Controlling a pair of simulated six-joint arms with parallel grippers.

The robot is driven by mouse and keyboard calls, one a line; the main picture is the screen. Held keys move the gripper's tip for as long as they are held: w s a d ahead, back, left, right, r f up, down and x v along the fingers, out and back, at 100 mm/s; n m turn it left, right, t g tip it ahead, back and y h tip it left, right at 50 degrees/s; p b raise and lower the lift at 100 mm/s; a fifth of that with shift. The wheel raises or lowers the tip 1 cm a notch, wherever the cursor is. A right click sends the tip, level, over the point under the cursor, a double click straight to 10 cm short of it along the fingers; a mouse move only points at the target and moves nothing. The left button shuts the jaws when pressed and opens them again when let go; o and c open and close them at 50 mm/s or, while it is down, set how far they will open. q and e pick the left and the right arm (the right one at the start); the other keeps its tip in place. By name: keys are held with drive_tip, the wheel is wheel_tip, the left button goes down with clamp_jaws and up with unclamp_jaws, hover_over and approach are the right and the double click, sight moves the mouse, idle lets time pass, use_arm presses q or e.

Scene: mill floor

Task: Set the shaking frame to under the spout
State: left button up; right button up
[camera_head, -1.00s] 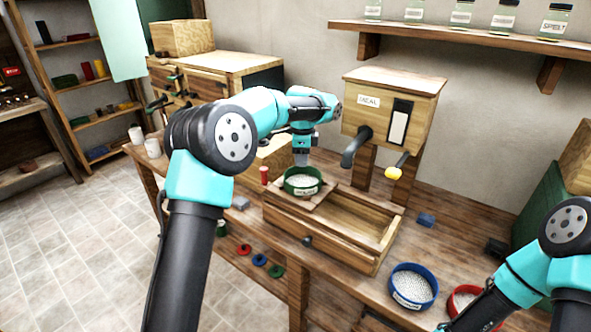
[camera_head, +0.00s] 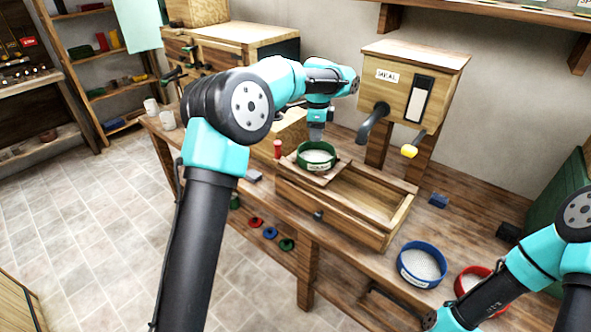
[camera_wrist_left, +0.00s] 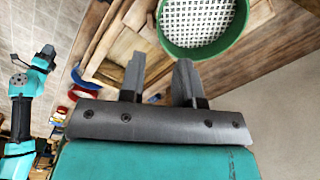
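A wooden shaking frame (camera_head: 327,178) sits at the left end of a long wooden box (camera_head: 345,222) on the bench. A green sieve (camera_head: 316,160) with pale mesh or contents rests on it. The dark spout (camera_head: 373,122) comes out of the meal bin (camera_head: 412,82), right of and behind the sieve. My left gripper (camera_head: 316,138) hangs just above the sieve's back rim. In the left wrist view its fingers (camera_wrist_left: 158,78) are apart with nothing between them, and the green sieve (camera_wrist_left: 205,28) lies beyond the tips. My right gripper (camera_head: 428,320) is low at the right; its fingers are unclear.
A blue sieve (camera_head: 421,265) and a red sieve (camera_head: 470,280) stand right of the box, near my right arm. A red cylinder (camera_head: 277,150) and a grey block (camera_head: 253,176) are left of the frame. A yellow knob (camera_head: 409,151) sticks out below the bin.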

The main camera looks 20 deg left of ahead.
use_arm(q)
drive_tip(key=shift+o, duration=0.4)
drive_tip(key=shift+o, duration=0.6)
drive_tip(key=shift+s+f, duration=0.1)
drive_tip(key=shift+o, duration=1.1)
drive_tip(key=s+a+f+n+g+h, duration=0.1)
drive_tip(key=s+a+f+n+h, duration=0.2)
drive_tip(key=s+f+n+h, duration=0.1)
wheel_tip(320, 180, down, 3)
drive_tip(key=s+n, duration=0.1)
drive_tip(key=n, duration=0.1)
drive_tip(key=shift+a+f+n+g+h, duration=0.2)
drive_tip(key=shift+a+n+g+h, duration=0.05)
drive_tip(key=shift+n+g+h, duration=0.15)
drive_tip(key=s+a+f+n+t+h, duration=0.25)
drive_tip(key=s+f+n+h, duration=0.35)
drive_tip(key=n, duration=0.6)
drive_tip(key=a+r+n+t+y, duration=0.1)
drive_tip(key=a+n+t+y, duration=0.1)
drive_tip(key=a+n+t, duration=1.3)
drive_tip(key=a+n, duration=0.1)
drive_tip(key=n, duration=1.1)
drive_tip(key=shift+w+a+r, duration=0.2)
drive_tip(key=shift+w+r, duration=0.05)
drive_tip(key=shift+w, duration=0.05)
drive_tip(key=shift+w, duration=0.1)
